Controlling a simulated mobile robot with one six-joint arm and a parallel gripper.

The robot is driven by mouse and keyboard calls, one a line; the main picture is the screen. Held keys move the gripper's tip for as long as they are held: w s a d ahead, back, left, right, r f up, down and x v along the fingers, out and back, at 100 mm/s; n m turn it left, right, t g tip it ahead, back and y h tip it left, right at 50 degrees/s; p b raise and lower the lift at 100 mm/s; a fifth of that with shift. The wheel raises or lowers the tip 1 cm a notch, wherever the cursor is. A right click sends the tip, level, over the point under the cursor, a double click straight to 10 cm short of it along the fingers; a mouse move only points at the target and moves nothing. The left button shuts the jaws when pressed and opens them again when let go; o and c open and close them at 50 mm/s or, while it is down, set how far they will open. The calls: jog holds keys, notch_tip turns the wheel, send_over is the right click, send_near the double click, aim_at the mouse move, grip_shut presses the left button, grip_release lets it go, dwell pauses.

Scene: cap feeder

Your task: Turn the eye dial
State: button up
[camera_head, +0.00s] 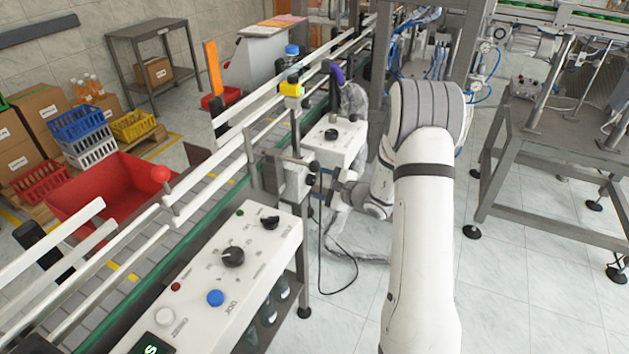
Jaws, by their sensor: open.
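Several black dials show, and I cannot read a label that marks one as the eye dial. A grey box (296,181) is mounted beside the conveyor rail, and my gripper (322,184) is close to its right side. A dial on the face toward my gripper is not clearly visible. My gripper is open, with no object seen in it; whether it touches the box is unclear. A white box (345,150) behind it has a black knob (332,134) on top. The near white control panel (245,285) has a large black dial (232,257) and a smaller one (270,222).
The conveyor rails (215,160) run diagonally along the left of my arm. A blue button (215,298) is on the near panel. A red bin (110,190) stands beyond the conveyor. A grey machine frame (545,150) stands at right. Floor between my arm and that frame is clear.

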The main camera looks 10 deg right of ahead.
jog(key=shift+w+a+f, duration=0.1)
jog(key=shift+w+a, duration=0.2)
jog(key=shift+c, duration=0.4)
jog(key=c, duration=0.9)
jog(key=shift+a, duration=0.15)
